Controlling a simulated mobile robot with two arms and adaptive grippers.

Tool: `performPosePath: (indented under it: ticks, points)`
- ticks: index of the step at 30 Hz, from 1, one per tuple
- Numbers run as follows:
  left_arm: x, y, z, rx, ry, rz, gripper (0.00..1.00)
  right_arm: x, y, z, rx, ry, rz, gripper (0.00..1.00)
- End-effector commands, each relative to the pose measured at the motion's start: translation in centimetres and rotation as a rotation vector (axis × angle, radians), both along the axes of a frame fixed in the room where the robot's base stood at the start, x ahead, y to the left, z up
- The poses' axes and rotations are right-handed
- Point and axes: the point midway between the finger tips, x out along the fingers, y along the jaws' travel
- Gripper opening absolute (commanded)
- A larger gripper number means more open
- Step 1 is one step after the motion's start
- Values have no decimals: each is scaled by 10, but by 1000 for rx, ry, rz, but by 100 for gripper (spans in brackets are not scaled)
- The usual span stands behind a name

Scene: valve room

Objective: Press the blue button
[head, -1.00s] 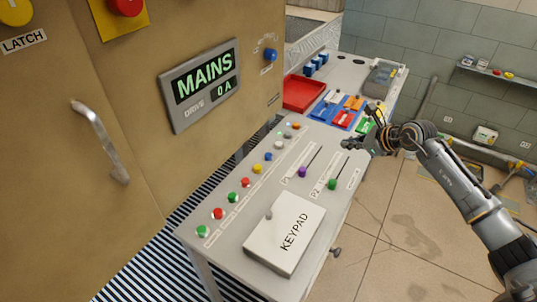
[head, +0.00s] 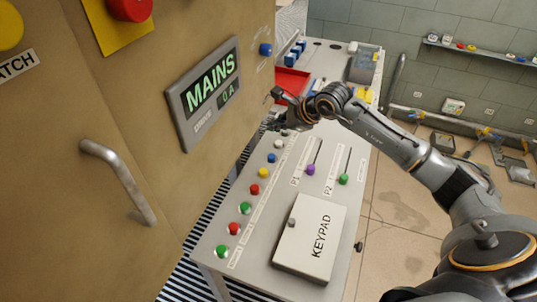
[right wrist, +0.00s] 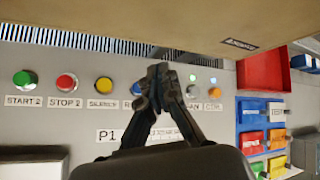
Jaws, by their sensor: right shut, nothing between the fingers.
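The blue button (head: 271,157) is in the row of coloured buttons on the grey console, between a yellow button (head: 263,172) and a white one (head: 279,143). In the right wrist view the blue button is mostly hidden behind my fingers, beside the yellow button (right wrist: 104,85). My right gripper (head: 275,123) is shut and empty, over the far part of the button row, beyond the blue button in the head view. In the right wrist view the gripper's closed tips (right wrist: 160,70) point toward the cabinet side. I cannot tell its height above the panel. My left gripper is not in view.
The tan cabinet (head: 170,130) with its MAINS display (head: 211,92) and a bar handle (head: 120,180) stands close along the row's left. A keypad box (head: 310,237) and two sliders lie nearer. A red tray (right wrist: 264,72) and coloured blocks are beyond the gripper.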

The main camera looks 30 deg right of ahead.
Motion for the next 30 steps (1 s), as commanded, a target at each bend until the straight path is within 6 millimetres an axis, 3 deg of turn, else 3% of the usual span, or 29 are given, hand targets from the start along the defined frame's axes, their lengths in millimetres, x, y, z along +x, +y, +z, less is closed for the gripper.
performPosePath:
  ticks: [4,11,18,23,25,30]
  points:
    - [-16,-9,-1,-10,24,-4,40,0,0,0,1,0,0,0]
    - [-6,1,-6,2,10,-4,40,0,0,-12,1,1,0,0]
    - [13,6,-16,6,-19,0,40,0,0,-41,2,2,-2,0]
    - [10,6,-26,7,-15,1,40,0,0,-65,3,2,-1,0]
    - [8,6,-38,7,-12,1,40,0,0,-77,1,-1,-1,0]
    - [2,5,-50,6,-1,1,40,0,0,-88,1,-1,-1,0]
